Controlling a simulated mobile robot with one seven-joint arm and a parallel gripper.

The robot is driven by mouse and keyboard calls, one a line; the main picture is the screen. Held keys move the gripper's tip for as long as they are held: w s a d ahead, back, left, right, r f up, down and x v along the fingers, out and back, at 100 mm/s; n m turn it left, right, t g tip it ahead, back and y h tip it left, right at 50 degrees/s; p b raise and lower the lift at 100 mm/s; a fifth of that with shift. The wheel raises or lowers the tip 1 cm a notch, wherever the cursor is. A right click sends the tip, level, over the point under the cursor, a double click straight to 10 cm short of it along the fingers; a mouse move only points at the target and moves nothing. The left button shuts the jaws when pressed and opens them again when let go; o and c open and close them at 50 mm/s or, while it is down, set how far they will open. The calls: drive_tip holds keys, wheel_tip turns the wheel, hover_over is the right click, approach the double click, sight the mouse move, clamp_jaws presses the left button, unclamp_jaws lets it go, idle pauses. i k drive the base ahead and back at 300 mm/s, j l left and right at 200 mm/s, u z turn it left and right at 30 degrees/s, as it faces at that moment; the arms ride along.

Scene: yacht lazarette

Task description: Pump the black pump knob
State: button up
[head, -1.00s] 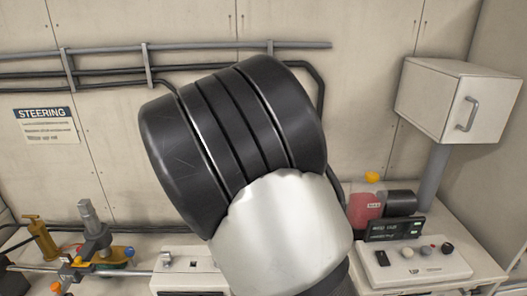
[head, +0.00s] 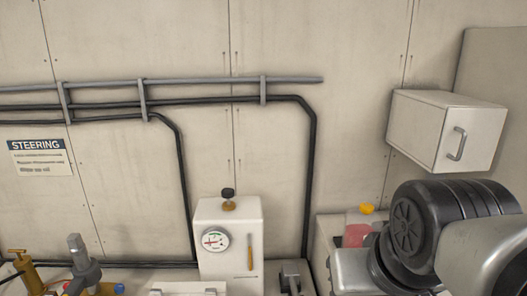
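A small black knob (head: 228,192) sits on a short brass-coloured base on top of a white upright box (head: 248,222). The box has a round gauge (head: 215,240) and a yellow-orange vertical strip on its front. The knob is in clear view, and nothing touches it. My arm fills the lower right of the head view, well to the right of the knob. My gripper itself is not in view.
A wall cabinet with a handle (head: 447,130) hangs above my arm at right. Pipes (head: 150,102) run along the wall behind the box. A brass fitting (head: 20,268) stands at lower left. A red container with a yellow cap (head: 367,209) is partly hidden by my arm.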

sight(228, 193)
drive_tip(key=j+u, duration=0.1)
drive_tip(key=j, duration=1.65)
